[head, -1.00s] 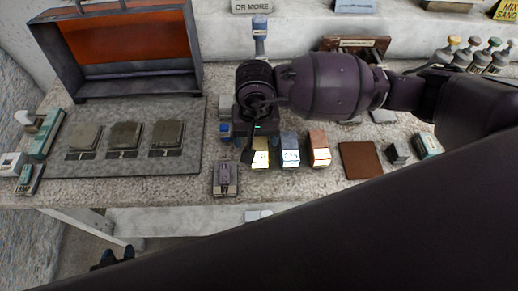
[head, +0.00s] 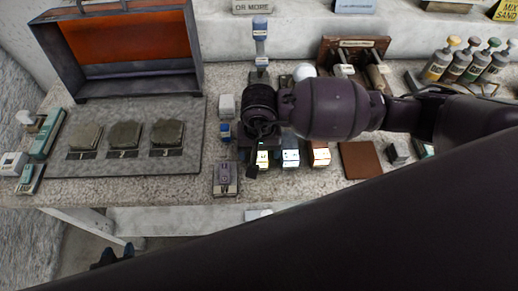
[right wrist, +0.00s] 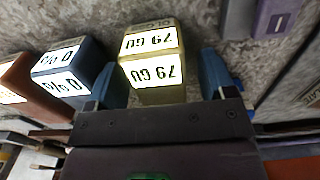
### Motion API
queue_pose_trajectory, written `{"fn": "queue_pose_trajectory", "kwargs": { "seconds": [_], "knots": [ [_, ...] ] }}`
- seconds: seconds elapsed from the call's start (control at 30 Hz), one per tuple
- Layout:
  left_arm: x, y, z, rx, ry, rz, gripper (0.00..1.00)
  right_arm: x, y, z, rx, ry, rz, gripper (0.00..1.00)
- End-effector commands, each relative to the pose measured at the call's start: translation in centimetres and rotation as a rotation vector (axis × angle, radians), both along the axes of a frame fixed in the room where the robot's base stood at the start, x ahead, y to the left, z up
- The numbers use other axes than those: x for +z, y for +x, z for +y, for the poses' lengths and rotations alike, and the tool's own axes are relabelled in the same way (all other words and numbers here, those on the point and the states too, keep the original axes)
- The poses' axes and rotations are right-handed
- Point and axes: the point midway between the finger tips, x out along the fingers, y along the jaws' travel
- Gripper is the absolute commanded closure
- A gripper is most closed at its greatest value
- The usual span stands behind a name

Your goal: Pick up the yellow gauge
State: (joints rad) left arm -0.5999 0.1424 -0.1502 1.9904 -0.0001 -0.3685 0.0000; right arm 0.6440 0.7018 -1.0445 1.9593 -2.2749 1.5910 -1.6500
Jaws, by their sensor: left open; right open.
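The yellow gauge (head: 263,161) stands on the speckled bench at the left end of a row of three gauges, partly hidden by my right gripper (head: 255,160) in the head view. In the right wrist view the yellow gauge (right wrist: 152,62) shows a lit display reading "79 GU". My right gripper (right wrist: 164,76) is open, with one blue-grey finger on each side of this gauge. A gap shows on the right side; contact on the left cannot be told. My left gripper is not in view.
A blue gauge (head: 290,158) and a copper-brown gauge (head: 319,155) stand to the right. A purple device (head: 226,178) lies to the left near the bench's front edge. A brown plate (head: 360,160) lies further right. Several bottles (head: 454,62) stand at the back right.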

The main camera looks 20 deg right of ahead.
Motion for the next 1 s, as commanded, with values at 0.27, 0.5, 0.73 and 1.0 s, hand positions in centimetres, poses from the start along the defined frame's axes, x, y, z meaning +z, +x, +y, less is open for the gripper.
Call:
{"fn": "queue_pose_trajectory", "kwargs": {
  "seconds": [0.27, 0.5, 0.73, 1.0],
  "knots": [
    [-0.42, -0.09, 0.02, 0.000, 0.000, 0.004, 0.57, -0.25, 0.00, -0.01, 0.001, -0.001, 0.000, 0.23],
    [-0.71, -0.18, 0.03, 0.000, 0.001, 0.007, 0.57, -0.41, 0.02, -0.02, 0.000, -0.001, 0.000, 0.23],
    [-0.76, -0.20, 0.02, 0.001, 0.000, 0.008, 0.57, -0.42, 0.01, -0.01, 0.000, 0.000, 0.000, 0.23],
    [-0.77, -0.23, 0.03, 0.001, 0.000, 0.009, 0.57, -0.42, 0.01, -0.01, 0.000, 0.000, 0.000, 0.46]
  ]
}}
